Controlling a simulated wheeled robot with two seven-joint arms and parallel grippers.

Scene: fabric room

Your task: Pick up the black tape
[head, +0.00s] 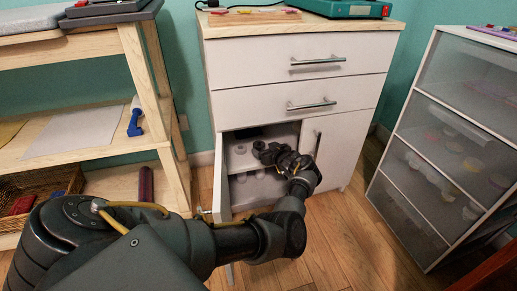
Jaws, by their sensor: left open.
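My left arm comes in from the lower left, and my left gripper (259,151) is open in the opening of the white cabinet's lower compartment. It is in front of the upper shelf (238,164). A dark item (248,133) shows at the back of that shelf, above and left of the gripper. I cannot tell whether it is the black tape. The gripper and wrist hide part of the compartment. No object shows clearly between the fingers. My right gripper is not in view.
The white cabinet (245,75) has its left door (220,180) swung open and its right door (340,140) nearly closed. Small pale round items stand on its shelves. A wooden rack (95,150) stands left, and a clear-fronted drawer unit (440,150) stands right. Floor shows between.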

